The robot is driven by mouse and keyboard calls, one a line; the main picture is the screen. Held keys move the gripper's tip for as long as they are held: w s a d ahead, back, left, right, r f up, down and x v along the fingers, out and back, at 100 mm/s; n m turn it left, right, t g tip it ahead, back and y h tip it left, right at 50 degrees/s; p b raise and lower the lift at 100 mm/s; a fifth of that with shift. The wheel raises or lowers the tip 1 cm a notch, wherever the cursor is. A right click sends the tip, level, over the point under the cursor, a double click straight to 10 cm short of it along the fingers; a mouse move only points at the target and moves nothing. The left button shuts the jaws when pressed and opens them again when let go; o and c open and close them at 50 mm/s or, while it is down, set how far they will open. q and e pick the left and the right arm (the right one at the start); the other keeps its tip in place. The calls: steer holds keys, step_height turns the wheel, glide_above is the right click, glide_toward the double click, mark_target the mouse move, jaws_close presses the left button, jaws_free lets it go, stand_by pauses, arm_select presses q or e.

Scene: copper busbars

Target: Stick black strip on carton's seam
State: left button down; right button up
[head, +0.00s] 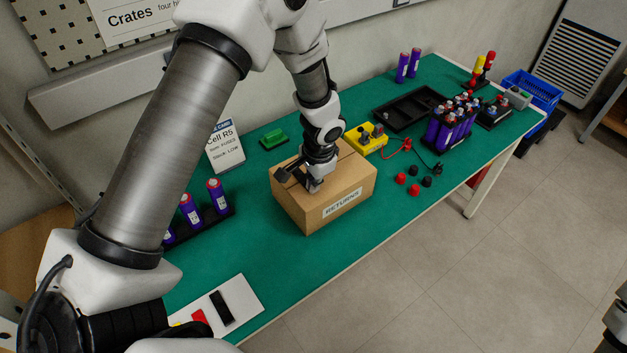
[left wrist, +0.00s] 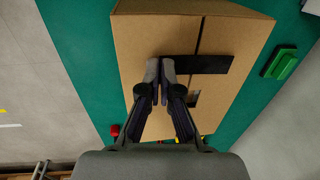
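The brown carton (head: 345,185), labelled RETURNS, sits on the green bench mat. In the left wrist view, its seam runs up the top face of the carton (left wrist: 147,40). A black strip (left wrist: 208,65) lies across that seam, sticking out to the right from my fingertips. I cannot tell whether it lies flat. My left gripper (left wrist: 160,66) is over the carton top with its fingertips together at the strip's left end. No clear pinch on the strip shows. In the head view this gripper (head: 308,183) points down at the carton. My right gripper is out of view.
A white card (head: 246,293) at the near end bears a black piece (head: 222,308) and a red piece (head: 199,317). A purple cell rack (head: 215,215), green block (head: 273,139), yellow box (head: 366,138) and several red and black caps surround the carton. The near-right mat is clear.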

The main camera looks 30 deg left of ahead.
arm_select(q)
steer(key=shift+s+r, duration=0.2)
steer(key=shift+s, duration=0.1)
steer(key=shift+w, duration=0.1)
steer(key=shift+w+f, duration=0.1)
steer(key=shift+f, duration=0.25)
stand_by(0.8)
steer(key=c, duration=1.8)
jaws_free()
steer(key=o, duration=0.6)
steer(key=shift+c, duration=0.2)
